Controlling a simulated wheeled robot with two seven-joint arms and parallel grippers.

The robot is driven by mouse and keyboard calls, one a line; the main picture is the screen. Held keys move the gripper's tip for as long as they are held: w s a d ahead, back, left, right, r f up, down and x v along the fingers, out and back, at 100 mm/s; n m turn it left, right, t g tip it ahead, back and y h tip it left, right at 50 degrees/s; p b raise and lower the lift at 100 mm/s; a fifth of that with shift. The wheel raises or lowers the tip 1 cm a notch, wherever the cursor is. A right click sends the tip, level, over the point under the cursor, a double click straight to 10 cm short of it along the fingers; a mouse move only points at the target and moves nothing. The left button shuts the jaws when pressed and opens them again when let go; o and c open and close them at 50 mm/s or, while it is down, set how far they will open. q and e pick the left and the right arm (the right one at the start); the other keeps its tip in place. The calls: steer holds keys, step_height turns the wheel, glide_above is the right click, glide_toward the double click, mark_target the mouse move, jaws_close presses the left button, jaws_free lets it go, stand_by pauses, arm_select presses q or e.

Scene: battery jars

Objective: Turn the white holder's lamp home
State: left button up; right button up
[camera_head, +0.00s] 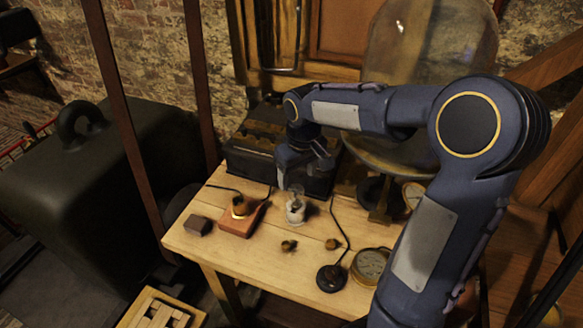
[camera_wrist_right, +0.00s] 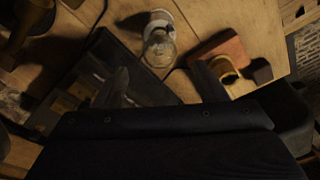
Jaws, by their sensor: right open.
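The white holder (camera_head: 295,214) stands on the wooden table with a clear glass lamp (camera_head: 296,191) upright in its top. In the right wrist view the white holder (camera_wrist_right: 160,19) is at the top centre, with the lamp's glass (camera_wrist_right: 159,49) pointing towards the camera. How deep the lamp sits in the holder cannot be told. My right gripper (camera_head: 303,172) is open and empty, above and behind the lamp. Its two fingers show in the right wrist view (camera_wrist_right: 162,84), apart, with the lamp just beyond the gap. My left gripper is in neither view.
A reddish block with a brass socket (camera_head: 240,209) and a small dark block (camera_head: 198,225) stand left of the holder. A black round base with a cord (camera_head: 331,278), a round brass dial (camera_head: 370,265) and small brass pieces (camera_head: 289,245) lie in front. A dark box (camera_head: 255,150) stands behind.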

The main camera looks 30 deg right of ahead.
mark_target(296, 189)
steer(key=f, duration=0.6)
steer(key=shift+w+f, duration=0.15)
steer(key=shift+w, duration=0.2)
steer(key=c, duration=1.2)
steer(key=shift+o, duration=0.2)
steer(key=shift+m+b, duration=0.4)
steer(key=shift+m, duration=1.3)
steer(key=m, duration=0.3)
steer(key=shift+h+b, duration=0.3)
steer(key=shift+h, duration=0.1)
